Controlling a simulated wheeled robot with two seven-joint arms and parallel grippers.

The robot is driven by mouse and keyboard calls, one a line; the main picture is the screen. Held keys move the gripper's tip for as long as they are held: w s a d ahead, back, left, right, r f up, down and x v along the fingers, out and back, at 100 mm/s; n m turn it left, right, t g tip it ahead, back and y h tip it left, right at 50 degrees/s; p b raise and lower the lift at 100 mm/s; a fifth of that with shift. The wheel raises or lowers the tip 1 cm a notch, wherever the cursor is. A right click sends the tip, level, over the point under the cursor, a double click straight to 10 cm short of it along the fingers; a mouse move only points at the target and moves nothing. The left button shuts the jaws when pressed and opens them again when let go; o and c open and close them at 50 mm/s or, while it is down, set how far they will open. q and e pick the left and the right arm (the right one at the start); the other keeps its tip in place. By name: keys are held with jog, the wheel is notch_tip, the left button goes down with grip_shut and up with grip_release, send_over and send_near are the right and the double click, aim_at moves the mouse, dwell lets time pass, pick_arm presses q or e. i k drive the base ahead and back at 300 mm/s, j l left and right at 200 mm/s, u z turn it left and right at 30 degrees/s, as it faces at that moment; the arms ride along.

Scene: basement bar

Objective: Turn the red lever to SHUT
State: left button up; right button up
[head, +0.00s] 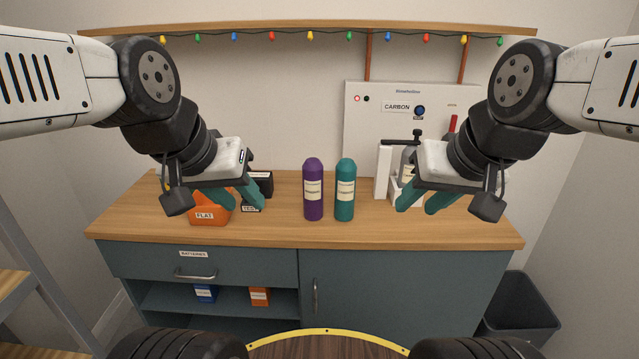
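The red lever (453,124) is on the right side of a white panel (365,140) against the back wall. It looks roughly upright, partly hidden behind my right arm. The small print above it is too small to read for sure, and no SHUT mark is legible. My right gripper (424,203) is open and empty over the right of the counter, in front of and below the lever, apart from it. My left gripper (236,202) is open and empty in front of an orange bin and a dark box at the counter's left.
The counter (270,232) bears a purple bottle (313,180), a teal bottle (345,185), the orange bin (208,214) marked FLAT, and the dark box (260,190). A white device (384,170) stands partly behind my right gripper. A shelf (300,28) with coloured lights hangs above.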

aim_at(454, 117)
jog(key=i+l+z, duration=0.25)
jog(key=i+l, duration=0.2)
jog(key=i+l+z, duration=0.25)
jog(key=i+l, duration=0.2)
jog(key=k+j+z, duration=0.1)
jog(key=k+j, duration=0.15)
